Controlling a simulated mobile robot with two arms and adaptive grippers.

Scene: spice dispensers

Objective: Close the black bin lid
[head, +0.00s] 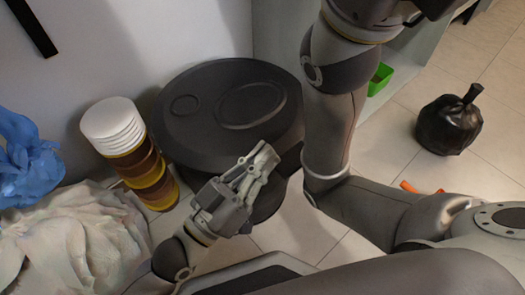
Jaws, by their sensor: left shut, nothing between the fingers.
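The black bin (268,207) stands on the floor against the wall, with its round black lid (215,110) lying across its top. The lid's upper face shows two raised oval outlines. I cannot tell whether its rim is fully seated, because my gripper and arm cover part of the front edge. My left gripper (266,157) is shut and empty at the lid's front right edge. It overlaps the rim in the view, and I cannot tell whether it touches.
A stack of amber jars with white lids (130,150) stands left of the bin. A pale crumpled bag (75,245) and a blue bag (28,160) lie further left. A tied black bag (449,124) sits on the right floor, near a green container (380,79).

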